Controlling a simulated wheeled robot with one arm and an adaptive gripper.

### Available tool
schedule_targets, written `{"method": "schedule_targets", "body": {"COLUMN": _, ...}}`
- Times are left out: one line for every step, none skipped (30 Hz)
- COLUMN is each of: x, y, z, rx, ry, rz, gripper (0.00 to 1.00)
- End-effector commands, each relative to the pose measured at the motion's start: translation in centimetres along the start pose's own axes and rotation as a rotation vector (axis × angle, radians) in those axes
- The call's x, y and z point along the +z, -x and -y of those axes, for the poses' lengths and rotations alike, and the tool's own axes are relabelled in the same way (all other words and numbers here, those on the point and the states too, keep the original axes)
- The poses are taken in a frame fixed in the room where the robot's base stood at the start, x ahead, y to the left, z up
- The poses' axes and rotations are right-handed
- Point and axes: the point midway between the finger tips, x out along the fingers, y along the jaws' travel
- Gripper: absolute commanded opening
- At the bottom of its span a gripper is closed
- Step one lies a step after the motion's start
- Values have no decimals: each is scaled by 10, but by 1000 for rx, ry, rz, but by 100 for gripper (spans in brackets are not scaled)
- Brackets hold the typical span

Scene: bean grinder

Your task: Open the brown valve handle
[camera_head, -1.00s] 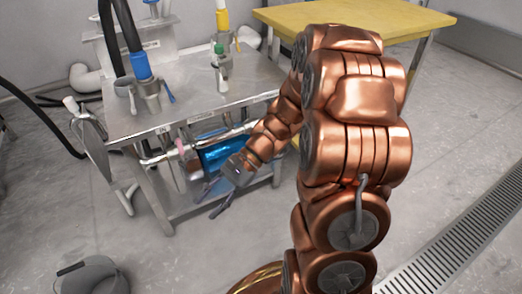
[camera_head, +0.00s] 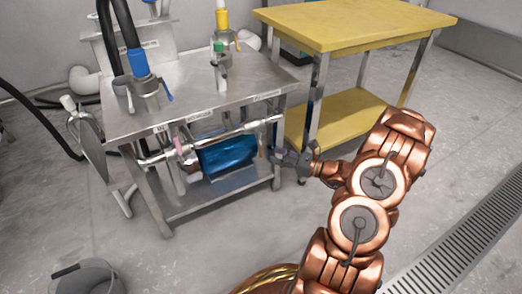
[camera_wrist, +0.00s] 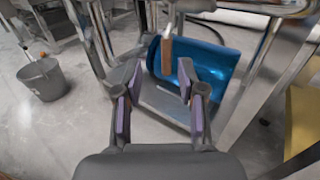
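The brown valve handle (camera_wrist: 167,57) shows in the wrist view as a short upright brown bar hanging below the metal pipework. It lies ahead of my gripper (camera_wrist: 159,84), in line with the gap between the fingertips. The two purple-padded fingers are spread apart with nothing between them. I cannot tell how far the handle is from the fingertips. In the head view my gripper (camera_head: 279,156) is at the right end of the steel cart, just below its pipe.
A blue cylinder (camera_head: 228,154) sits under the steel cart top (camera_head: 190,85), behind the handle in the wrist view. A yellow table (camera_head: 350,25) stands to the right. A grey bucket (camera_head: 88,277) stands on the floor at lower left. The floor in front is clear.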

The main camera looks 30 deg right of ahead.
Motion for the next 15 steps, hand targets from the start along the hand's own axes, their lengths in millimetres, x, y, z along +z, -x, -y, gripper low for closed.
{"method": "schedule_targets", "body": {"x": -3, "y": 3, "z": 4, "rx": -16, "ry": -7, "rz": 3, "gripper": 40}}
{"method": "schedule_targets", "body": {"x": -4, "y": 4, "z": 6, "rx": -22, "ry": -9, "rz": 4, "gripper": 40}}
{"method": "schedule_targets", "body": {"x": -5, "y": 3, "z": 7, "rx": -27, "ry": -11, "rz": 5, "gripper": 40}}
{"method": "schedule_targets", "body": {"x": -6, "y": 2, "z": 7, "rx": -28, "ry": -12, "rz": 5, "gripper": 40}}
{"method": "schedule_targets", "body": {"x": -6, "y": 0, "z": 7, "rx": -28, "ry": -12, "rz": 5, "gripper": 40}}
{"method": "schedule_targets", "body": {"x": -7, "y": -5, "z": 8, "rx": -27, "ry": -12, "rz": 5, "gripper": 40}}
{"method": "schedule_targets", "body": {"x": -7, "y": -8, "z": 7, "rx": -26, "ry": -12, "rz": 5, "gripper": 40}}
{"method": "schedule_targets", "body": {"x": -8, "y": -13, "z": 7, "rx": -24, "ry": -12, "rz": 4, "gripper": 40}}
{"method": "schedule_targets", "body": {"x": -8, "y": -18, "z": 7, "rx": -25, "ry": -12, "rz": 5, "gripper": 40}}
{"method": "schedule_targets", "body": {"x": -8, "y": -23, "z": 6, "rx": -24, "ry": -13, "rz": 4, "gripper": 40}}
{"method": "schedule_targets", "body": {"x": -8, "y": -27, "z": 7, "rx": -25, "ry": -13, "rz": 5, "gripper": 40}}
{"method": "schedule_targets", "body": {"x": -8, "y": -34, "z": 6, "rx": -23, "ry": -13, "rz": 4, "gripper": 40}}
{"method": "schedule_targets", "body": {"x": -8, "y": -38, "z": 7, "rx": -24, "ry": -13, "rz": 4, "gripper": 40}}
{"method": "schedule_targets", "body": {"x": -9, "y": -42, "z": 6, "rx": -23, "ry": -13, "rz": 4, "gripper": 40}}
{"method": "schedule_targets", "body": {"x": -8, "y": -48, "z": 7, "rx": -24, "ry": -12, "rz": 4, "gripper": 40}}
